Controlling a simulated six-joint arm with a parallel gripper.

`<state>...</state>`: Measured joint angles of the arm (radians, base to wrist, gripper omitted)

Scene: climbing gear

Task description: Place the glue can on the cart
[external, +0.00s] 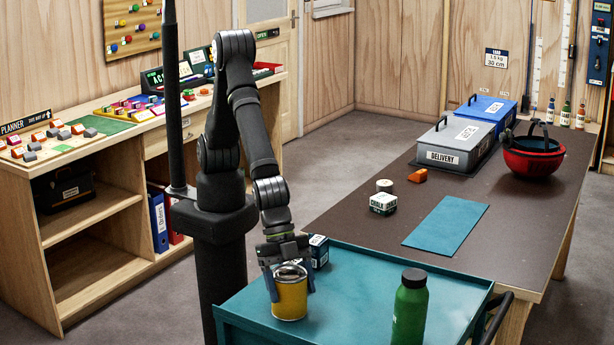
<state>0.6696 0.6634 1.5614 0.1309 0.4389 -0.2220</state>
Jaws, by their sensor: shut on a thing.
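The glue can is most likely the yellow can (290,297) with a silver rim, upright at the teal-topped cart (352,275). My gripper (289,285) reaches down over it, with one finger on each side, and is shut on it. The can's base looks to be at the cart's top; I cannot tell whether it touches. No label on the can is readable from here.
A green bottle (410,308) stands to the right on the cart. The cart's middle is clear. The brown table (350,228) behind holds a chalk box (383,204) and a red helmet (533,160).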

